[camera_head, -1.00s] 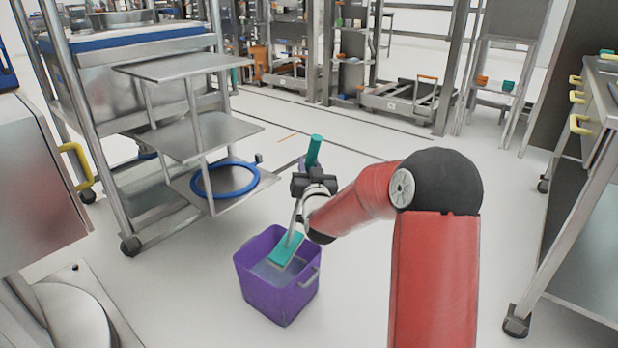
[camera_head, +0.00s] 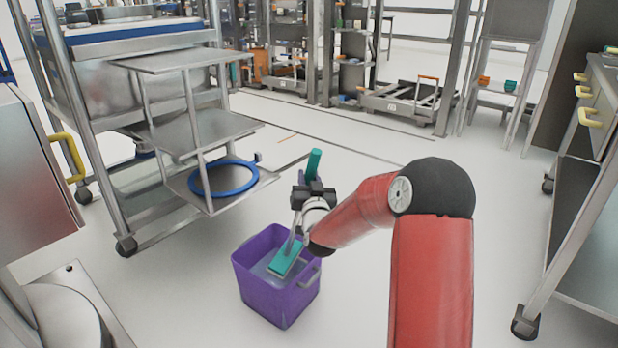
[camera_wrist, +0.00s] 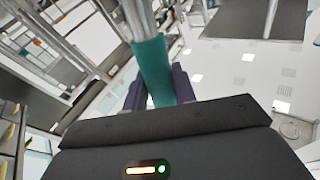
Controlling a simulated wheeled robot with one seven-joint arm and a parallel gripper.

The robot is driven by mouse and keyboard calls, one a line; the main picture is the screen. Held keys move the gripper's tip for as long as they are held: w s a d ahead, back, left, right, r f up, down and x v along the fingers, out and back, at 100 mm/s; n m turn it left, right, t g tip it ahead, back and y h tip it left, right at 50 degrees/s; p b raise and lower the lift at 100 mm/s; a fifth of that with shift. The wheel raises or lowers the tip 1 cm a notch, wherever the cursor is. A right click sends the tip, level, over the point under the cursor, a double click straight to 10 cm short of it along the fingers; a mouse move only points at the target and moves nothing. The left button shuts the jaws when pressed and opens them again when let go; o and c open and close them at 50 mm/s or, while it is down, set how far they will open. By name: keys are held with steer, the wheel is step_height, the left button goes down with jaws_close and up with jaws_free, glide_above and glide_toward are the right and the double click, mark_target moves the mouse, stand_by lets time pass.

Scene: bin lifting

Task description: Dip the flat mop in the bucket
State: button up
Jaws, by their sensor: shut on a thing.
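The purple bucket (camera_head: 277,300) stands upright on the floor and holds greyish liquid. The flat mop has a teal flat head (camera_head: 285,260), a grey pole and a teal grip (camera_head: 314,163). My gripper (camera_head: 313,192) is shut on the mop's handle, above the bucket. The mop leans, with its head low inside the bucket's opening. I cannot tell how deep the head sits in the liquid. In the wrist view, the teal grip (camera_wrist: 153,70) stands between the jaws (camera_wrist: 158,90), with the metal pole beyond it.
A metal shelf cart (camera_head: 200,132) with a blue hoop (camera_head: 223,192) stands left of the bucket. A metal cabinet (camera_head: 35,170) with a yellow handle is at the left edge. A wheeled workbench (camera_head: 560,230) is at the right. The floor around the bucket is mostly clear.

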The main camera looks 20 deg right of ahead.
mark_target(310, 163)
step_height(310, 163, down, 17)
steer(key=b, duration=0.6)
steer(key=shift+b, duration=0.35)
stand_by(1.2)
step_height(310, 163, up, 23)
steer(key=p, duration=0.8)
stand_by(0.5)
stand_by(0.9)
